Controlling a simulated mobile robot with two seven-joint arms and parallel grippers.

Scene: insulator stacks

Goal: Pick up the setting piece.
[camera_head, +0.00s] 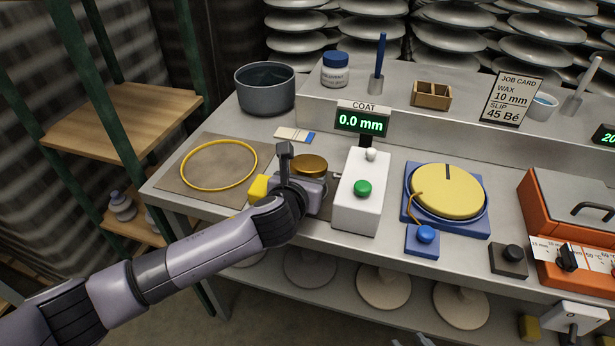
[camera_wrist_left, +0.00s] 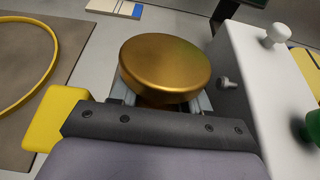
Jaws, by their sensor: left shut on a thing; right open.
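The setting piece appears to be a round brass-coloured disc (camera_head: 310,165), left of the white coat gauge (camera_head: 361,205). In the left wrist view, the brass disc (camera_wrist_left: 165,66) fills the space in front of the palm, its flat top facing up. My left gripper (camera_head: 308,180) is shut on the disc; the fingers (camera_wrist_left: 172,103) are mostly hidden under it. I cannot tell whether the disc touches the bench. Only small parts of my right gripper (camera_head: 412,341) show at the bottom edge of the head view, away from the bench top; it is open.
A yellow block (camera_head: 258,188) is close beside my left gripper. A yellow ring (camera_head: 219,142) lies on a brown mat to the left. The gauge, reading 0.0 mm, stands close on the right. A blue-based turntable (camera_head: 446,190) and orange heater (camera_head: 570,210) are farther right.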

